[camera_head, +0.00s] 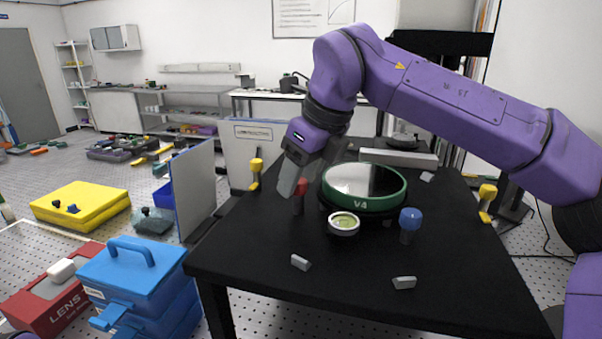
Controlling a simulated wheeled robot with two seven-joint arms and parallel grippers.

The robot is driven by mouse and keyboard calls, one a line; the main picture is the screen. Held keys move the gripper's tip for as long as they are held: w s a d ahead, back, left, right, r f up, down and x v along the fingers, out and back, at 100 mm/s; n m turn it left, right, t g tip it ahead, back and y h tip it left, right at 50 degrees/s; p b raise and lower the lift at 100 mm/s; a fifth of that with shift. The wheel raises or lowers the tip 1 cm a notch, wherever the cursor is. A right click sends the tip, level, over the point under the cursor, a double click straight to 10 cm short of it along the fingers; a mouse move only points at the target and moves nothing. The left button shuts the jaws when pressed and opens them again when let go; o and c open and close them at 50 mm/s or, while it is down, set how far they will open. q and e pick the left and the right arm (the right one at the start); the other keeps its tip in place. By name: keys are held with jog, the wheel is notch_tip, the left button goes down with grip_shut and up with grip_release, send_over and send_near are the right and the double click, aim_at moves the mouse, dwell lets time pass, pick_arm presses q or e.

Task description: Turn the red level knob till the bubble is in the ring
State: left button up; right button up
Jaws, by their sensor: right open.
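The red level knob (299,204) stands on the black table, left of the green-rimmed round mirror (360,203) marked V4. My right gripper (290,187) reaches down from above at the red knob and covers part of it. Its jaws are open; I cannot tell whether they touch the knob. The round bubble level (344,223), with a yellow-green vial in a pale rim, sits in front of the mirror. The bubble is too small to place against the ring. My left gripper is not in view.
A blue knob (410,217) stands right of the level. Yellow posts (255,173) flank the mirror on both sides. Two small grey blocks (301,262) lie near the black table's (350,300) front. Blue boxes (140,275) and a red case (50,288) are at lower left.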

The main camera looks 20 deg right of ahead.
jog(key=shift+s, duration=0.2)
jog(key=shift+w, duration=0.1)
jog(key=c, duration=1)
jog(key=shift+m, duration=0.4)
jog(key=shift+m+t+h+b, duration=0.3)
jog(key=shift+m+b, duration=0.2)
jog(key=shift+b, duration=0.05)
jog(key=m+b, duration=0.1)
jog(key=m, duration=0.1)
jog(key=shift+a+m+h, duration=0.1)
jog(key=shift+m+h, duration=0.2)
jog(key=shift+h, duration=0.1)
jog(key=m+h, duration=0.1)
jog(key=m, duration=0.1)
jog(key=shift+a+m+b, duration=0.1)
jog(key=shift+m+b, duration=0.2)
jog(key=shift+b, duration=0.1)
jog(key=shift+m+h, duration=0.7)
jog(key=shift+m, duration=0.9)
